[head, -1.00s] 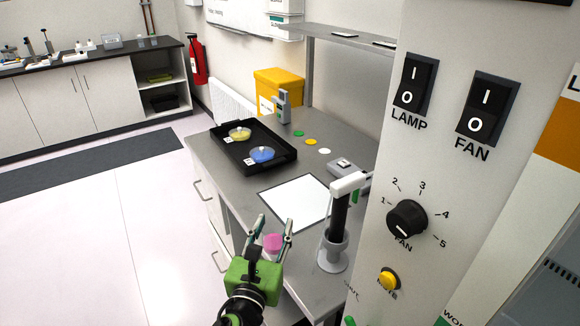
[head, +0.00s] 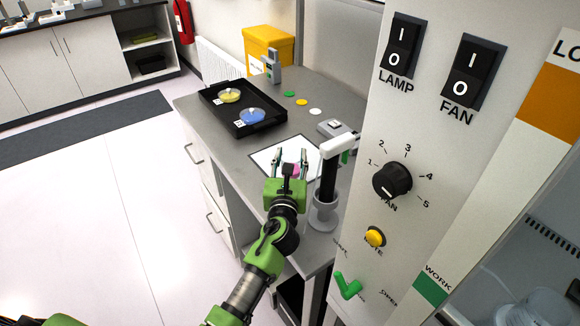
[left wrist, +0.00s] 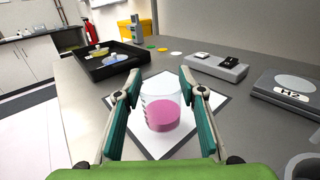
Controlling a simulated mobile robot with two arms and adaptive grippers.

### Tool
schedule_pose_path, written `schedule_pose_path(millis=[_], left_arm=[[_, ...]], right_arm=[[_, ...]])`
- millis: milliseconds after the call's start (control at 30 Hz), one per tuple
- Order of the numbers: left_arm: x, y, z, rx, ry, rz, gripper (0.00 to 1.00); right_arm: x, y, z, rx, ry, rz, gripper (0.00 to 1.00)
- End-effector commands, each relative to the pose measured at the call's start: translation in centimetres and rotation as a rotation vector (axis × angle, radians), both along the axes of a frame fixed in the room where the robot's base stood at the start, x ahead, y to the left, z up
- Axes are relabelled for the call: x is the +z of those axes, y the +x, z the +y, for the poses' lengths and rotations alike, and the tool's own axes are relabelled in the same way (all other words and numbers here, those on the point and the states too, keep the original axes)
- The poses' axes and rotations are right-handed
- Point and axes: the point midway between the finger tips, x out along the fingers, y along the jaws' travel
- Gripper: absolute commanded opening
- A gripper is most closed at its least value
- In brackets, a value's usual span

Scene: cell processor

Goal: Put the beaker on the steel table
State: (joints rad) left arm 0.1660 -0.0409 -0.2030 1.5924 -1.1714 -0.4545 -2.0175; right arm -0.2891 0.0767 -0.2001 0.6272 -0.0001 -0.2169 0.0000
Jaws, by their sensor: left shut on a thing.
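The beaker is clear with measuring marks and pink liquid in it. It shows in the left wrist view (left wrist: 162,108), upright between the two fingers, and partly in the head view (head: 291,169). My left gripper (head: 290,155) is shut on the beaker, over the white dark-edged sheet on the grey steel table (head: 235,162). The left wrist view shows its green-padded fingers (left wrist: 160,86) on either side of the glass. Whether the beaker's base touches the sheet I cannot tell. My right gripper is not in view.
A black tray (head: 262,127) with a yellow and a blue dish stands further back. A grey holder with a black, white-topped tool (head: 327,180) stands close right of the gripper. The cabinet panel (head: 350,205) bounds the right side. Bare table lies left of the sheet.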

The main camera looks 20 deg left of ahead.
Motion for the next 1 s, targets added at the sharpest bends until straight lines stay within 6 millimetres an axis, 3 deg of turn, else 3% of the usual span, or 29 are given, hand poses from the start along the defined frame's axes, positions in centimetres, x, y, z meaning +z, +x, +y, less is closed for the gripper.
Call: schedule_pose_path(millis=[33, 167, 567, 600, 633, 667, 1000], left_arm=[[-1.4, 0.0, 0.0, 0.001, -0.002, 0.005, 0.0], [-2.8, 0.0, 0.0, 0.001, -0.001, 0.003, 0.0], [-3.2, 0.0, 0.0, 0.0, 0.0, 0.002, 0.0], [-3.2, 0.0, 0.0, 0.001, 0.0, 0.002, 0.42], [-3.1, 0.0, 0.0, 0.001, 0.0, 0.002, 0.5], [-3.1, 0.0, 0.0, 0.001, 0.0, 0.002, 0.54], [-3.0, 0.0, 0.0, 0.001, 0.0, 0.002, 0.54]], right_arm=[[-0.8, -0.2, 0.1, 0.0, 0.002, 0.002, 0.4], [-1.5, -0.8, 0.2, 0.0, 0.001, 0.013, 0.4], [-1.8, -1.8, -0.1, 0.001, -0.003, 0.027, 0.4], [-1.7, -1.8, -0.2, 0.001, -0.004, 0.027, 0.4], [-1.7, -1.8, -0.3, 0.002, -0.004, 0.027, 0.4], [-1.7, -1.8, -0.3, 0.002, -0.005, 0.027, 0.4], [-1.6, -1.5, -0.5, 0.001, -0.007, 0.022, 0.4]])
